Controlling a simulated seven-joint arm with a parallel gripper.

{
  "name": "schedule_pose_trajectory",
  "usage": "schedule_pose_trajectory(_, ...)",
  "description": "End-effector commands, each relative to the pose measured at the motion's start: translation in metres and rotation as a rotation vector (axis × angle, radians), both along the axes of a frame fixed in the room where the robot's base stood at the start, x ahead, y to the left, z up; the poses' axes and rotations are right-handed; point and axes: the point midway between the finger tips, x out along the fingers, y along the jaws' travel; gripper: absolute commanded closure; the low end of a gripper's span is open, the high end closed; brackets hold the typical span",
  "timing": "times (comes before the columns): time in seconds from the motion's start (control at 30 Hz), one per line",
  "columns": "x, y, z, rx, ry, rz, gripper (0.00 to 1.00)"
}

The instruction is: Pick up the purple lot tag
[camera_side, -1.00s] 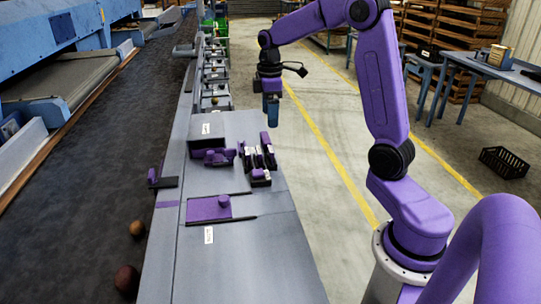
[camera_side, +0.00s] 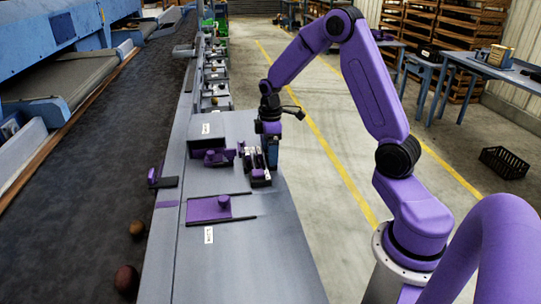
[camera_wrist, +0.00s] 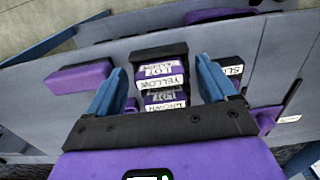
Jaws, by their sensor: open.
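My gripper (camera_wrist: 162,85) is open in the wrist view, its two blue fingers pointing down over a black rack. Between the fingers stand purple tags with white labels; the one nearer the far end (camera_wrist: 160,73) reads something like "YELLOW", and another (camera_wrist: 165,100) sits closer to my palm. Which of these is the lot tag asked for I cannot tell. No tag is visibly gripped. In the side view my gripper (camera_side: 271,152) is low at the right end of the rack (camera_side: 259,178), hiding part of it.
A purple block (camera_wrist: 80,78) lies left of the rack in the wrist view. In the side view, a dark box (camera_side: 206,141) and purple fixture (camera_side: 215,157) stand left of the rack. The bench's front part is clear.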

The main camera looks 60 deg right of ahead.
Motion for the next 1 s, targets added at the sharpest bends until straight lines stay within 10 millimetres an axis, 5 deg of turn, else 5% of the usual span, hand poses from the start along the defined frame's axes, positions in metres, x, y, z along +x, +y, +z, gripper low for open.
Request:
schedule_pose_trajectory(0.27, 0.000, 0.000, -0.003, 0.000, 0.000, -0.001, 0.15)
schedule_pose_trajectory(0.43, 0.000, 0.000, -0.003, 0.000, 0.000, -0.001, 0.67)
schedule_pose_trajectory(1.0, 0.000, -0.001, 0.012, -0.001, -0.004, -0.002, 0.67)
